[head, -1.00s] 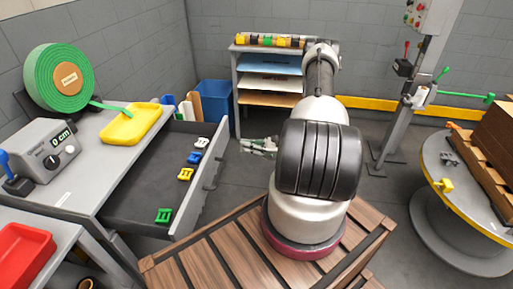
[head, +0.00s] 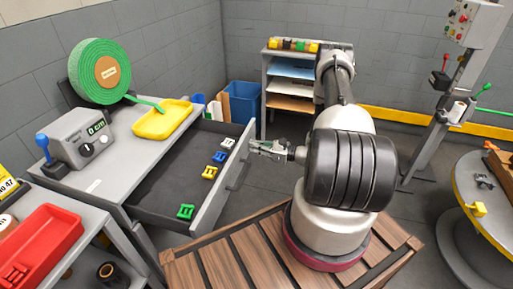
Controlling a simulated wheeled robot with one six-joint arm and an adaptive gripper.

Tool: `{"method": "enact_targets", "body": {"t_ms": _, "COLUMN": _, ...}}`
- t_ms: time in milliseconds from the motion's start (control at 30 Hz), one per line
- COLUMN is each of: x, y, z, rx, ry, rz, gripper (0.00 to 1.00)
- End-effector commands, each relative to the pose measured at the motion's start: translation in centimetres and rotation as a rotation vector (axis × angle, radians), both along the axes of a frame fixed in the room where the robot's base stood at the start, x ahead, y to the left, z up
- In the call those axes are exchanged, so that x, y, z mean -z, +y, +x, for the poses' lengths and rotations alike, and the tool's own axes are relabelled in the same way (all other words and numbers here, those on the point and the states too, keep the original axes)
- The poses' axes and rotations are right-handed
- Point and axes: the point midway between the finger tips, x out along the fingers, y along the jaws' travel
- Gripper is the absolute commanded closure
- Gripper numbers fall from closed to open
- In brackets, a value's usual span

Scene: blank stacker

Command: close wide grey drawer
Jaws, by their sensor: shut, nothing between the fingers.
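The wide grey drawer (head: 225,187) is pulled out from the grey workbench (head: 92,187) on the left. Its front panel with a handle (head: 240,172) faces right. Inside lie several small clips: white (head: 228,143), blue (head: 219,157), yellow (head: 209,172) and green (head: 185,211). My gripper (head: 256,146) is shut and empty. It is just right of the drawer front, near the far end; whether it touches the panel cannot be told.
On the bench are a green strap roll (head: 100,70), a yellow tray (head: 162,120) and a grey gauge box (head: 80,138). A red tray (head: 40,245) is at lower left. A blue bin (head: 244,100) and shelf unit (head: 292,85) stand behind. A round table (head: 470,210) is at right.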

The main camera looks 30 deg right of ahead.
Motion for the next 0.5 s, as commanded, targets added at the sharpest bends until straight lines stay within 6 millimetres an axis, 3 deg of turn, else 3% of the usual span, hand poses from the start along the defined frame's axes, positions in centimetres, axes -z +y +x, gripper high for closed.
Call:
{"method": "enact_targets", "body": {"t_ms": 267, "x": 0.0, "y": 3.1, "z": 2.9, "rx": -0.005, "ry": -0.001, "rz": -0.001, "gripper": 1.00}}
{"method": "enact_targets", "body": {"t_ms": 500, "x": 0.0, "y": 7.6, "z": 7.3, "rx": -0.006, "ry": -0.001, "rz": -0.001, "gripper": 1.00}}
